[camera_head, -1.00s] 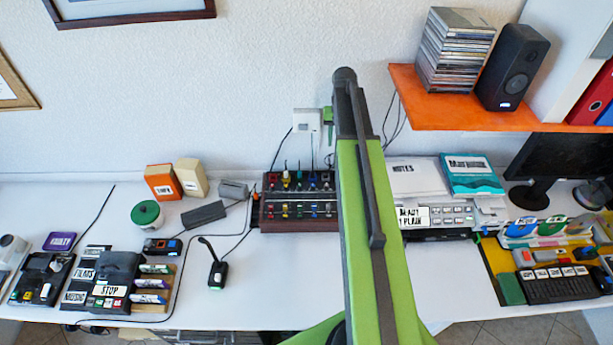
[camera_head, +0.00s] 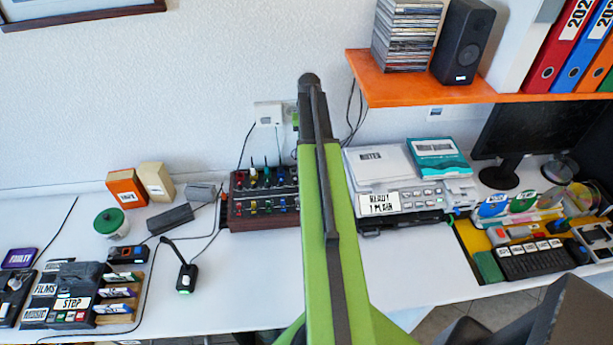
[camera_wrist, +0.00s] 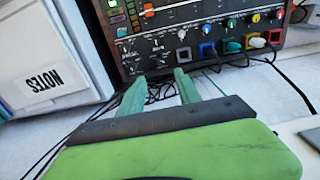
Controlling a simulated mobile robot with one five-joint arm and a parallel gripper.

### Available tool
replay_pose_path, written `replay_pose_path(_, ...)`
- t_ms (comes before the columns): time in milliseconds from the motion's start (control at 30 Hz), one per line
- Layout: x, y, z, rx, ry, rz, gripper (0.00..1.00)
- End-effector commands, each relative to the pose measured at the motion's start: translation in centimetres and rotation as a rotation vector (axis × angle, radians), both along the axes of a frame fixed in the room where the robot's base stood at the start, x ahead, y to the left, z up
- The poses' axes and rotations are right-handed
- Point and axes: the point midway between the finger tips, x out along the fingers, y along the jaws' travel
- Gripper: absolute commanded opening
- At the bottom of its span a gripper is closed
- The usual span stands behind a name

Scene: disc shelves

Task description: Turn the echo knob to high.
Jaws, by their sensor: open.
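The mixer box (camera_head: 264,222) stands at the back of the desk, with rows of small coloured knobs and plugs on its dark panel. My arm covers its right end in the head view. The mixer panel (camera_wrist: 150,52) shows close in the wrist view, with a row of coloured knobs and sockets; its labels are too small to read, so I cannot tell which knob is echo. My gripper (camera_wrist: 160,86) is open and empty, its two green fingers pointing at the panel's near edge. In the head view my gripper is mostly hidden behind my arm.
Dark cables (camera_wrist: 205,66) lie by the panel, near my fingers. A desk microphone (camera_head: 186,277) stands in front on the left. An orange shelf (camera_head: 430,92) holds cases and a speaker (camera_head: 463,41).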

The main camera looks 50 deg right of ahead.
Motion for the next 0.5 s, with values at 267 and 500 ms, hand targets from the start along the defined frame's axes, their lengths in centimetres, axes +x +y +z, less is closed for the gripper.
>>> replay_pose_path(267,0.0,0.0,-7.1,0.0,0.0,-0.001,0.4)
replay_pose_path(500,0.0,0.0,-11.1,0.0,0.0,-0.001,0.4)
